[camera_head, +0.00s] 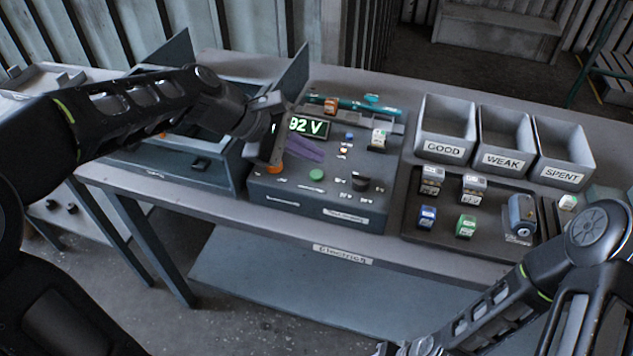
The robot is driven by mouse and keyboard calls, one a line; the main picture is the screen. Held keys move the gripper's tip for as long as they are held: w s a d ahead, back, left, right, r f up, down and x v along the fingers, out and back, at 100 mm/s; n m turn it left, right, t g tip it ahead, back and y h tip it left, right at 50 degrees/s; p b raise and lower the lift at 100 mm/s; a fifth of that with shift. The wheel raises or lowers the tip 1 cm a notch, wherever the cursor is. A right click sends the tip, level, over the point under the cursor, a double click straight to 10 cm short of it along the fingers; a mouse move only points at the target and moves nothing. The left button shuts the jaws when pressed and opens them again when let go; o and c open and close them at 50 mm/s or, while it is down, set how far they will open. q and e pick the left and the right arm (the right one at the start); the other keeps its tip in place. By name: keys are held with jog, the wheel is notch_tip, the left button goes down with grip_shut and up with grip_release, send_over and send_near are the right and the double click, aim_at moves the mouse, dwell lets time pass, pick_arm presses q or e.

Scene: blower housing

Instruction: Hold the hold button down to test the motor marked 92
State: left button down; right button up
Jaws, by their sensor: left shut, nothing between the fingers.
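The tester box (350,205) stands on the bench, and its green display (309,127) reads "92 V"; my left gripper is close to the display's left edge. My left gripper (274,158) is shut and empty, pointing down at the left of the panel. An orange button (275,168) shows right at its fingertips; whether they touch or press it I cannot tell. A green button (316,175) and a dark knob (360,182) are further right. A small labelled block (380,139) sits at the panel's right rear. I cannot read a 92 on any motor. My right gripper is out of view.
Grey bins marked GOOD (444,150), WEAK (502,160) and SPENT (562,174) stand at the back right. A dark tray (445,247) before them holds several small blocks and a blue-grey cylinder (522,217). An open grey box (190,165) adjoins the tester's left.

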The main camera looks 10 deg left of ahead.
aim_at(311, 175)
pick_arm(q)
jog(key=shift+f, duration=0.75)
jog(key=shift+b, duration=0.3)
dwell(1.2)
jog(key=shift+f, duration=0.4)
jog(key=shift+f+b, duration=0.45)
dwell(2.1)
jog(key=shift+r, duration=0.1)
dwell(0.4)
jog(key=shift+r+p, duration=0.8)
jog(key=shift+p, duration=0.05)
notch_tip(311, 175, up, 5)
jog(key=p, duration=0.4)
jog(key=shift+p, duration=0.35)
